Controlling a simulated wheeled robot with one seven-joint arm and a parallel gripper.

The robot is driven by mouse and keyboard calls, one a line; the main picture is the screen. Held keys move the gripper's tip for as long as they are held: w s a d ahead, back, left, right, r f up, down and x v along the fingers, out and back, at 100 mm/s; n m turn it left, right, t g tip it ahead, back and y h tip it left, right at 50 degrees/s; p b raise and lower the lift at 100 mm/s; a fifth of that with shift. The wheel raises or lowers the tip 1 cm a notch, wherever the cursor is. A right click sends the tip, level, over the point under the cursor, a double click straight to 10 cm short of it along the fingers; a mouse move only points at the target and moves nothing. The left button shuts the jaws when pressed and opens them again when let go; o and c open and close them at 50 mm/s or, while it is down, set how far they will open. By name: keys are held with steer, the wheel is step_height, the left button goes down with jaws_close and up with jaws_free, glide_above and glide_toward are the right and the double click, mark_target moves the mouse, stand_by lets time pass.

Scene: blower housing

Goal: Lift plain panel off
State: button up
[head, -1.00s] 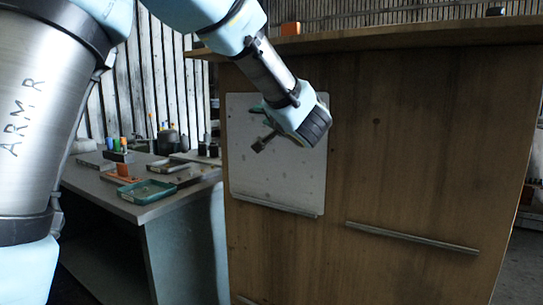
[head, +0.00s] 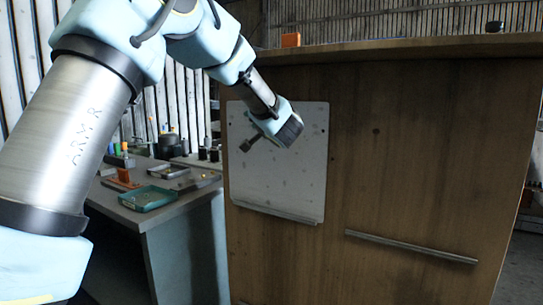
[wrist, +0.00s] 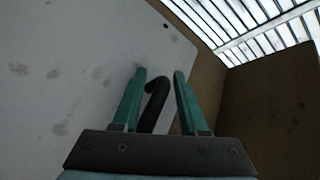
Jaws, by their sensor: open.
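The plain panel (head: 290,180) is a pale, spotted sheet standing upright against the brown wooden housing front, its lower edge at a thin ledge (head: 278,212). In the wrist view the panel (wrist: 60,80) fills the left side. My gripper (wrist: 160,73) is open, its two green fingers on either side of a dark curved handle (wrist: 155,100). I see gaps beside the handle and cannot tell whether either finger touches it. In the head view my gripper (head: 250,141) is at the panel's upper left, partly hidden by my wrist.
A second, bare ledge (head: 410,247) is fixed lower right on the housing front (head: 430,150). An orange block (head: 291,40) stands on the housing top. A workbench at left holds a green tray (head: 148,198) and several small items.

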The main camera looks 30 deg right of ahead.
jaws_close()
